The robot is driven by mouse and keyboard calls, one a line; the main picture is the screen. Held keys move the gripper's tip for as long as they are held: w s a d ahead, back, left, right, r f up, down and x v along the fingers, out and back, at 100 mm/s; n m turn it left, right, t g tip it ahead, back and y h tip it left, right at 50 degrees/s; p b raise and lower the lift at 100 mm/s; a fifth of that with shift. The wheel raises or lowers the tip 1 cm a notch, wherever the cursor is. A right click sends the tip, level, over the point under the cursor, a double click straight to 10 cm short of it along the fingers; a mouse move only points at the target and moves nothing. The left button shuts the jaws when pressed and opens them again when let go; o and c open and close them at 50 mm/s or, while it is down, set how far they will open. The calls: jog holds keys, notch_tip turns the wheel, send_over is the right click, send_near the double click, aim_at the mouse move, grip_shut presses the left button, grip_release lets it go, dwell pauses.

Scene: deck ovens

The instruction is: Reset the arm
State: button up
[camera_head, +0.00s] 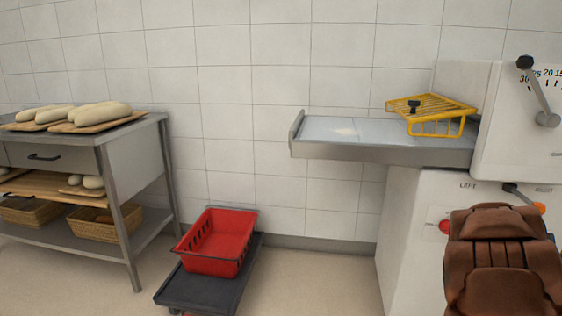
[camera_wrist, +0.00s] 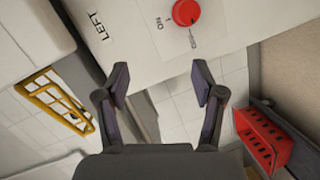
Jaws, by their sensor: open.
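My gripper (camera_wrist: 161,82) shows in the wrist view with its two dark fingers spread wide apart and nothing between them. Ahead of it is a white machine front (camera_wrist: 150,30) with a red knob (camera_wrist: 186,12) and the word LEFT. The fingers appear clear of the panel. In the head view I cannot make out my gripper. There the machine (camera_head: 415,235) stands at the right, with a red knob (camera_head: 444,227) partly hidden and a lever (camera_head: 538,92) beside a numbered scale.
A metal shelf (camera_head: 340,152) juts left from the machine, bearing a yellow rack (camera_head: 437,105). A red crate (camera_head: 218,243) sits on a dark low platform (camera_head: 203,290) on the floor. A steel table (camera_head: 125,160) with loaves stands at the left. Floor between platform and machine is clear.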

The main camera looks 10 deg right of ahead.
jog(key=s+a+r+m+g+y+p, duration=0.1)
jog(key=s+a+r+m+g+p, duration=0.2)
jog(key=s+a+r+p, duration=0.35)
jog(key=s+a+r+m+g+y+p, duration=0.1)
jog(key=s+a+r+m+g+p, duration=0.15)
jog(key=a+r+p, duration=0.6)
jog(key=s+a+r+m+g+y+p, duration=0.1)
jog(key=s+a+r+m+g+p, duration=0.2)
jog(key=s+a+p, duration=0.5)
jog(key=s+a+r+g+y+p, duration=0.2)
jog(key=s+a+r+p, duration=0.3)
jog(key=s+a, duration=0.5)
jog(key=s+a+r+g+y+p, duration=0.2)
jog(key=s+a+r+g+p, duration=0.3)
jog(key=s+a+r, duration=0.3)
jog(key=s+a, duration=0.3)
jog(key=shift+s+a+y+p, duration=0.2)
jog(key=shift+s+y+p, duration=0.05)
jog(key=shift+y+p, duration=0.15)
jog(key=shift+c, duration=0.4)
